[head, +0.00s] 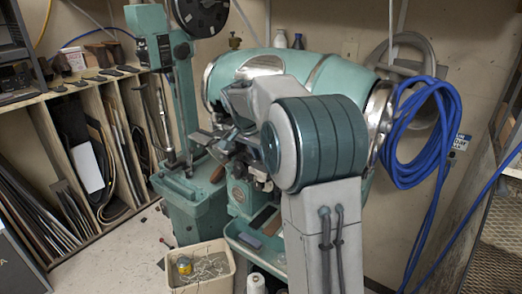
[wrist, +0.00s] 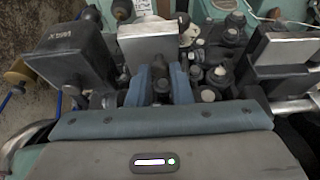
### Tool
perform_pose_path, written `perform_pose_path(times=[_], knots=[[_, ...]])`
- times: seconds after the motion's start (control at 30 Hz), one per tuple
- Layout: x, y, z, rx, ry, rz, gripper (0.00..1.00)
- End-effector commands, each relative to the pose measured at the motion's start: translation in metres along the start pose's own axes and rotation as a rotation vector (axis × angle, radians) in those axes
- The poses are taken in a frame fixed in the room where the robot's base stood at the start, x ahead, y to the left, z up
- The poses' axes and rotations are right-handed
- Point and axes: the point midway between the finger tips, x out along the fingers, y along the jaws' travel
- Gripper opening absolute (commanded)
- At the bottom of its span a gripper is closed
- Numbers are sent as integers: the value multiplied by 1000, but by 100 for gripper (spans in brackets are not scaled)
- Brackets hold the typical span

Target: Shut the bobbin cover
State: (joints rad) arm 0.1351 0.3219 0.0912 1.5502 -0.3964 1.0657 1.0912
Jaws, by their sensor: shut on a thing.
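The teal sole stitcher (head: 243,203) stands in the middle of the head view, largely hidden behind my arm. My gripper reaches its working parts; its tips cannot be made out in the head view. In the wrist view, the two blue fingers of my gripper (wrist: 160,73) are close together around a small dark part (wrist: 161,88). Just beyond the fingers is a flat silver plate (wrist: 146,48). I cannot tell for sure which piece is the bobbin cover, or whether the dark part belongs to it. My own gripper body hides what lies nearer.
A dark block marked WAX (wrist: 70,52) stands left of the fingers, and a dark block with a metal top (wrist: 283,48) right. Small fittings crowd between. A bin (head: 202,274), a shelf rack (head: 95,170) and a blue hose (head: 425,130) surround the machine.

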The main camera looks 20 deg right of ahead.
Motion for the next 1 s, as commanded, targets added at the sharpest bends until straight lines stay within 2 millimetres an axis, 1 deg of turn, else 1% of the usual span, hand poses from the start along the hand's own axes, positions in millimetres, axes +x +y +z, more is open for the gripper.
perform_pose_path(times=[0.43, 0.47, 0.5, 0.53, 0.83, 0.93, 1.0], knots=[[1, -1, 1, -6, -1, 10, 0], [1, -1, 1, -6, -1, 10, 27], [1, -1, 1, -6, -1, 10, 38], [1, -1, 1, -6, -1, 10, 41], [-1, -1, 1, -5, 0, 9, 41], [-8, -2, 1, -5, 1, 7, 41], [-19, -2, 1, -5, 2, 6, 41]])
